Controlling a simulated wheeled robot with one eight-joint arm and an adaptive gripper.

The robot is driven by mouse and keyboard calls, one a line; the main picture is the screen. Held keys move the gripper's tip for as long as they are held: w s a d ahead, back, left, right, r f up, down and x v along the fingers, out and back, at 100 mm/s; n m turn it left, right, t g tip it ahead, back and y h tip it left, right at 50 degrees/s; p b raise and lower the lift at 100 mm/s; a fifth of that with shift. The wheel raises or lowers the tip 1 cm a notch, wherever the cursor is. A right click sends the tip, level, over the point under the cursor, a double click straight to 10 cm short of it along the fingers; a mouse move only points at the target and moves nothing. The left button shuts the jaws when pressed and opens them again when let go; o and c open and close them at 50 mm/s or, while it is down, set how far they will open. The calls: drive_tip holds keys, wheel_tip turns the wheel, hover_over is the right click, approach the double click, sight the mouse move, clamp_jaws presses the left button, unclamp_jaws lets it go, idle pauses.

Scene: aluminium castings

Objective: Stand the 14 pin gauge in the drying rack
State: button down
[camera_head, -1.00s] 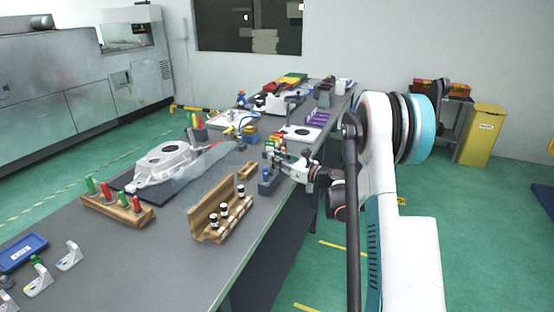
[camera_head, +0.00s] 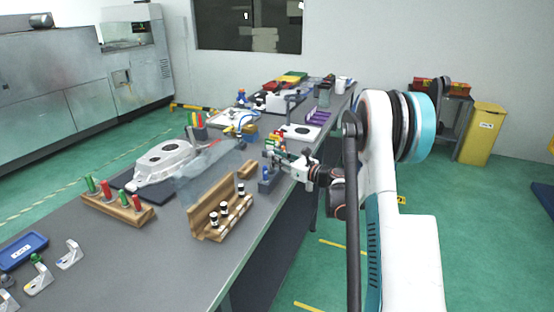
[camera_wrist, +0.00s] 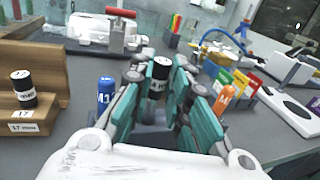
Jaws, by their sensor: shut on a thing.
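My gripper (camera_wrist: 158,100) is shut on a black pin gauge (camera_wrist: 157,84) with a white band near its top, held roughly upright between the teal fingers. The number on its band is too small to read. A low blue-grey rack (camera_head: 265,187) stands at the table's right edge, under my gripper.
A stepped wooden stand (camera_head: 205,212) holds several black-and-white gauges close to the left of my gripper. A small wooden block (camera_head: 246,169) lies beside it. Coloured cards (camera_wrist: 238,88) stand close behind on the right. A pale casting (camera_head: 163,160) lies farther left.

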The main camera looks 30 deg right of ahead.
drive_tip(key=shift+f, duration=2.55)
drive_tip(key=c, duration=1.4)
unclamp_jaws()
drive_tip(key=shift+c, duration=0.2)
drive_tip(key=v, duration=1.2)
